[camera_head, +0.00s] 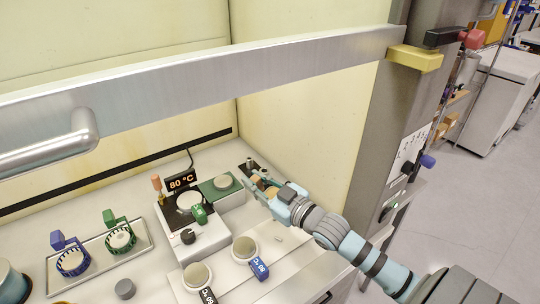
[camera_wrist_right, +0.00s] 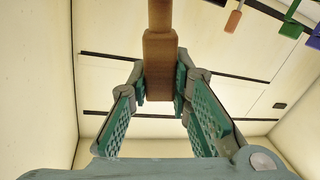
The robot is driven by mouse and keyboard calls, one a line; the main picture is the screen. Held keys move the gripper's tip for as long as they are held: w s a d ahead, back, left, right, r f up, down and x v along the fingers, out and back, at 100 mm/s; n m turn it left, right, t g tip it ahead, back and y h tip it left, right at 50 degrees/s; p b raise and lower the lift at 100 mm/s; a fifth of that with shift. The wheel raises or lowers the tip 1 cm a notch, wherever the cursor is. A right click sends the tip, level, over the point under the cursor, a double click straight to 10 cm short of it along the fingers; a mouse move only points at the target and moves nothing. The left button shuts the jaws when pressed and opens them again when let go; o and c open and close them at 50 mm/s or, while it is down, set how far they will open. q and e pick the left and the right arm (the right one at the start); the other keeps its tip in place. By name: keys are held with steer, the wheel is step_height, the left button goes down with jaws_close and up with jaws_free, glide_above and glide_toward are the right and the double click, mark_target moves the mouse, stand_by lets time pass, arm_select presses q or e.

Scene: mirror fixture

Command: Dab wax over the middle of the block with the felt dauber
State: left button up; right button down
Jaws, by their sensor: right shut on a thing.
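My right gripper (camera_head: 268,190) comes in from the lower right and is shut on a wooden handle (camera_wrist_right: 160,60), which I take to be the felt dauber's. The handle stands between both pads in the right wrist view, and its far end is out of that picture. The felt end cannot be made out in the head view. A green block (camera_head: 209,191) with a pale round disc (camera_head: 222,181) on top lies just left of the gripper, apart from it. Which thing holds the wax is not clear. My left gripper is not in view.
Two tagged cups (camera_head: 245,248) (camera_head: 197,276) stand in front. A tray (camera_head: 95,245) holds blue and green holders. The metal sash bar (camera_head: 220,80) crosses above.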

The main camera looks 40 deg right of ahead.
steer(key=w+d+m+h, duration=0.1)
steer(key=w+d+h, duration=0.3)
steer(key=w+d, duration=0.35)
arm_select(q)
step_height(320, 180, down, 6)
steer(key=b, duration=0.6)
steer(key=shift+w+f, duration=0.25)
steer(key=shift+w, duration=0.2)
arm_select(e)
steer(key=f, duration=0.5)
steer(key=shift+s+d+f, duration=0.4)
steer(key=shift+r, duration=0.1)
arm_select(q)
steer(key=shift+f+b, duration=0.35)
steer(key=shift+b, duration=0.25)
arm_select(e)
steer(key=shift+f, duration=0.55)
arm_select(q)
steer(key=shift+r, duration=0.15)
arm_select(e)
steer(key=shift+f, duration=0.1)
arm_select(q)
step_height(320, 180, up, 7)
steer(key=p, duration=0.7)
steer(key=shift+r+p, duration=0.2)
steer(key=shift+p, duration=0.15)
arm_select(e)
step_height(320, 180, up, 7)
